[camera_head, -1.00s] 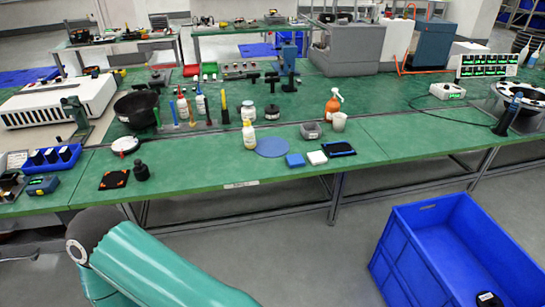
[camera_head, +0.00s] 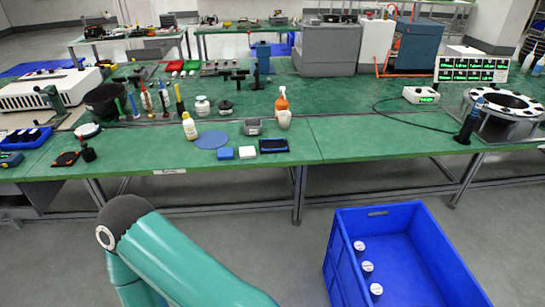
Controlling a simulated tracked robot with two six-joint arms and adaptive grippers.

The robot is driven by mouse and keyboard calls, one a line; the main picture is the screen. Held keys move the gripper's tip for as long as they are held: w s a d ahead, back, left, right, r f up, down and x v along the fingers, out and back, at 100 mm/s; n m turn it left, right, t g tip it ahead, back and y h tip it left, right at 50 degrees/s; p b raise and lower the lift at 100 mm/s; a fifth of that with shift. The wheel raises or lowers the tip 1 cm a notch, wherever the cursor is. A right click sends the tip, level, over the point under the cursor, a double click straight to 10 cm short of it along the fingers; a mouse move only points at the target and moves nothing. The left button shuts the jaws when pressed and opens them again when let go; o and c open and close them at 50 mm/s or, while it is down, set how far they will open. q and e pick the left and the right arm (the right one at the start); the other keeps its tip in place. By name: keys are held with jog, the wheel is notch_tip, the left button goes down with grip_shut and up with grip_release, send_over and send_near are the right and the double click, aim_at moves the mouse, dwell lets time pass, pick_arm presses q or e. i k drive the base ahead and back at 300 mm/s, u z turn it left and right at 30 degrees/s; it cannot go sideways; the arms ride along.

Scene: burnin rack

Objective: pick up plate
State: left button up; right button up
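A flat round blue plate (camera_head: 211,139) lies on the green workbench (camera_head: 370,145) near its front edge. A white bottle with a yellow cap (camera_head: 189,127) stands beside its left rim. A blue block (camera_head: 225,153) and a white block (camera_head: 247,152) lie just in front of it, to the right. Nothing visible rests on the plate. A teal link of my arm shows at the bottom left, well in front of the bench. Neither of my grippers is in view.
A large blue crate (camera_head: 376,212) with three white-topped items inside stands on the floor at right. A black tray (camera_head: 273,145), a grey box (camera_head: 252,127) and an orange spray bottle (camera_head: 281,99) are right of the plate. Bench space further right is mostly clear.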

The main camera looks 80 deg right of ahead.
aim_at(248, 152)
jog(key=z, duration=0.05)
jog(key=k, duration=0.7)
jog(key=z, duration=1.35)
jog(key=i, duration=1.65)
jog(key=z, duration=0.05)
